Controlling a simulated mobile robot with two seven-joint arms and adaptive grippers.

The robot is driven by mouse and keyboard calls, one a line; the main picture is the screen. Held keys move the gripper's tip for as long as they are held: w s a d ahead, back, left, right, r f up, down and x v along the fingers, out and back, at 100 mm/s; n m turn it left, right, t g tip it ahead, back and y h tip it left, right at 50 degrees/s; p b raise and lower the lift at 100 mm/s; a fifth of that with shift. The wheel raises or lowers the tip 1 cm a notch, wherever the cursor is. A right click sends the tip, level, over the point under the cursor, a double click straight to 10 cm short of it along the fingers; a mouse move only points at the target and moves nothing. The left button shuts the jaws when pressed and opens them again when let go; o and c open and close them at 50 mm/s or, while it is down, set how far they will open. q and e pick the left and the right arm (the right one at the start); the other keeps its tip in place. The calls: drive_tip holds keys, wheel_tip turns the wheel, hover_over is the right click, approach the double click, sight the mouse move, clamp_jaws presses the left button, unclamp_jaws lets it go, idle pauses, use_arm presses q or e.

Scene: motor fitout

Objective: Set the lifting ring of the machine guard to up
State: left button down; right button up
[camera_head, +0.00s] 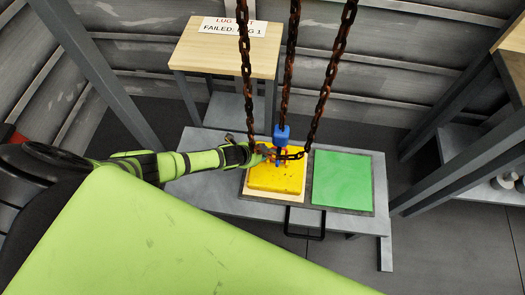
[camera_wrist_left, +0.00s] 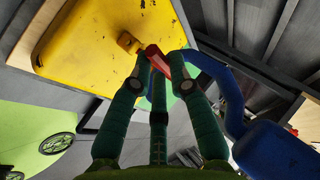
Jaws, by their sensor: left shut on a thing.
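In the left wrist view the guard (camera_wrist_left: 85,45) fills the upper left. The red lifting ring (camera_wrist_left: 157,60) is beside a yellow-orange lug (camera_wrist_left: 130,42) on the guard. My left gripper (camera_head: 262,151) reaches in from the left, over the guard's far edge. In the wrist view, my left gripper (camera_wrist_left: 159,75) has its fingers closed on the red ring. The fingers hide part of the ring, so its exact tilt is unclear. My right gripper is not in view.
A blue hook (camera_head: 282,134) hangs from rusty chains (camera_head: 289,60) right at the gripper; its blue curve (camera_wrist_left: 225,85) passes close to the fingers. A green square (camera_head: 342,181) on the bench's right half is empty. A wooden table (camera_head: 225,50) with a sign stands behind.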

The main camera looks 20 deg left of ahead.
use_arm(q)
drive_tip(key=c, duration=1.1)
unclamp_jaws()
drive_tip(key=shift+s, duration=0.1)
drive_tip(key=shift+c, duration=0.2)
drive_tip(key=v, duration=1.2)
